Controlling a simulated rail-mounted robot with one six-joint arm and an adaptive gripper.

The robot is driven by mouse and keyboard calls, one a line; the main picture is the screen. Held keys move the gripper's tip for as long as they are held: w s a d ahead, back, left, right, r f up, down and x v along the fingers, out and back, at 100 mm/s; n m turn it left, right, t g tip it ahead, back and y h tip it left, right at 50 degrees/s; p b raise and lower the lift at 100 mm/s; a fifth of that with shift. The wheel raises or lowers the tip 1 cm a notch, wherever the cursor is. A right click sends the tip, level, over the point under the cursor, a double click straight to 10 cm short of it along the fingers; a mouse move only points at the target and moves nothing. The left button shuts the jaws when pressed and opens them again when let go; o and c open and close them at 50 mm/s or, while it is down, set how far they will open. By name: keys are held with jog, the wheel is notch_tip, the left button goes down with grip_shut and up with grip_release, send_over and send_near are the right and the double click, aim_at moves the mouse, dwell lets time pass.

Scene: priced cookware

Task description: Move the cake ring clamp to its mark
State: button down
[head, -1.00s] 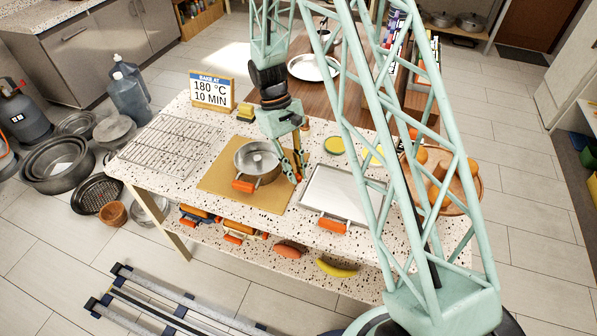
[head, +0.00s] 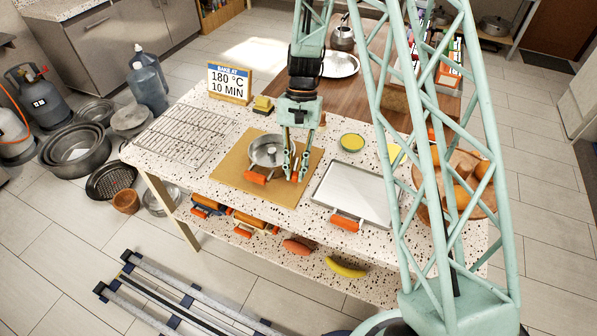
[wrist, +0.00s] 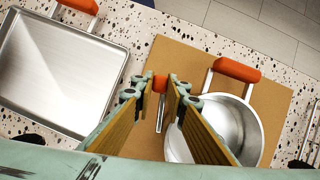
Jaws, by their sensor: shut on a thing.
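The piece that I take to be the cake ring clamp has a small orange end (wrist: 159,83) and a thin metal rod (wrist: 161,112) in the wrist view. My gripper (wrist: 158,92) is shut on it, with the orange end between the fingertips. In the head view my gripper (head: 294,174) points down at the right part of the tan board (head: 232,180), just right of a round steel pan (head: 266,150). The pan also shows in the wrist view (wrist: 237,122), with an orange handle (wrist: 236,69). The fingers hide part of the held piece. I cannot identify its mark.
A steel tray (head: 352,190) lies right of the board. A wire rack (head: 180,135) lies at left. A bake sign (head: 229,82) and a yellow sponge (head: 263,104) stand behind. A green-yellow disc (head: 351,142) lies beyond the tray. A round wooden board (head: 425,200) stands at right.

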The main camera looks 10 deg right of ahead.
jog(key=shift+a, duration=0.1)
dwell(0.4)
jog(key=c, duration=2.6)
grip_release()
jog(key=shift+o, duration=0.2)
jog(key=shift+r, duration=0.1)
jog(key=v, duration=1.2)
jog(key=shift+c, duration=0.2)
